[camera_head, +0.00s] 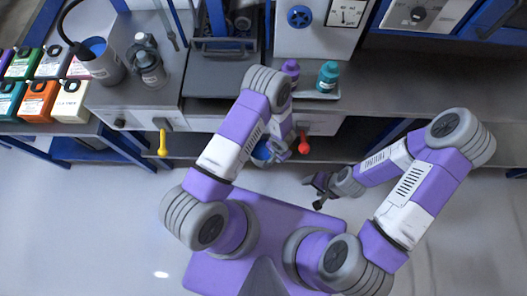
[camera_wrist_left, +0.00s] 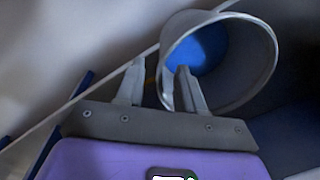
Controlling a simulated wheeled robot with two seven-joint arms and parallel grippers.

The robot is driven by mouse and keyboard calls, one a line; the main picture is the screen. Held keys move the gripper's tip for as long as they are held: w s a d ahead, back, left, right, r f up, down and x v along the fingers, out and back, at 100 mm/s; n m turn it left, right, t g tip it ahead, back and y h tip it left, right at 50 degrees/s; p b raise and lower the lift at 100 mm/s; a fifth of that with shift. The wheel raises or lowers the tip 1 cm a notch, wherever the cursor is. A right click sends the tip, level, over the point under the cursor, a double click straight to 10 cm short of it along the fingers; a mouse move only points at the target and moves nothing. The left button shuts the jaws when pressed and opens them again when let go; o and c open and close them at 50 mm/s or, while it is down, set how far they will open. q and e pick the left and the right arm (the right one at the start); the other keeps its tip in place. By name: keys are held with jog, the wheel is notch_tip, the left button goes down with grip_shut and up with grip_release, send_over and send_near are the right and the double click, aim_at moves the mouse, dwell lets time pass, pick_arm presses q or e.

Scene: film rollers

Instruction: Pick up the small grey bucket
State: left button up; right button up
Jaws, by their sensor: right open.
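The small grey bucket (camera_wrist_left: 262,60), blue inside, shows in the left wrist view at the upper right, its mouth facing the camera. In the head view the bucket (camera_head: 262,153) is partly hidden by my left arm, at the bench front. My left gripper (camera_wrist_left: 160,82) has its fingers apart at the bucket's near left rim. One finger overlaps the mouth and the other is outside the wall; contact cannot be told. In the head view the left gripper (camera_head: 277,153) is mostly hidden. My right gripper (camera_head: 318,190) is open and empty, below and right of the bucket.
A larger grey bucket (camera_head: 102,64), blue inside, stands on the bench at left. Purple (camera_head: 291,70) and teal (camera_head: 328,76) bottles stand behind my left arm. Yellow (camera_head: 162,143) and red (camera_head: 304,143) handles are at the bench front. Floor (camera_head: 80,230) at lower left is clear.

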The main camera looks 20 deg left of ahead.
pick_arm(q)
jog(key=f, duration=0.1)
jog(key=f+b, duration=0.1)
jog(key=f, duration=0.1)
jog(key=f+b, duration=0.1)
jog(key=f, duration=0.1)
jog(key=shift+w+a, duration=0.3)
jog(key=shift+w, duration=0.1)
jog(key=shift+r, duration=0.1)
grip_shut()
dwell(0.9)
